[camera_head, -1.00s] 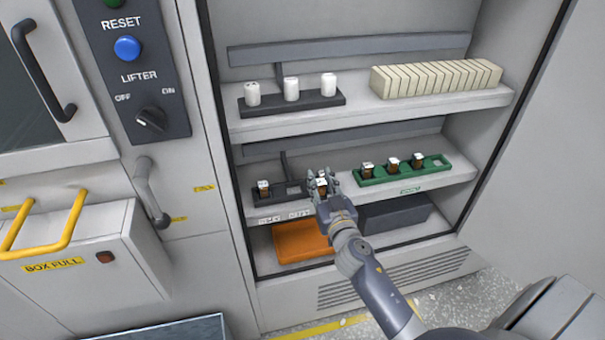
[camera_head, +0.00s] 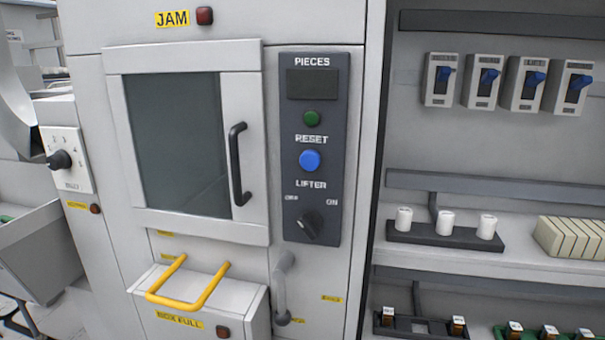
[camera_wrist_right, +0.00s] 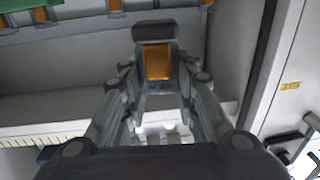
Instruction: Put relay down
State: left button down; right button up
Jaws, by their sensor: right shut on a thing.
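My right gripper (camera_wrist_right: 157,68) is shut on a relay (camera_wrist_right: 156,60) with an amber body and a dark end, held between the fingers in the right wrist view. In the head view a dark tray (camera_head: 421,326) on the middle shelf holds one relay (camera_head: 387,317) at its left and another relay (camera_head: 457,326) at its right end. A green tray (camera_head: 499,332) with several relays stands to its right, cut off by the lower edge. Neither gripper shows in the head view.
White bobbins (camera_head: 444,222) stand in a dark holder on the upper shelf, beside a cream block row (camera_head: 570,240). Left of the shelves are a control panel (camera_head: 312,150), a door with a black handle (camera_head: 238,165), and a yellow-handled box (camera_head: 190,285).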

jog(key=s+a+r+n+y, duration=0.1)
jog(key=s+a+r, duration=0.4)
jog(key=s+a, duration=0.5)
jog(key=shift+a+r+y, duration=0.15)
jog(key=shift+a+y, duration=0.55)
jog(key=shift+y, duration=0.1)
jog(key=shift+s+a+n, duration=0.1)
jog(key=shift+s+n, duration=0.05)
jog(key=shift+n, duration=0.15)
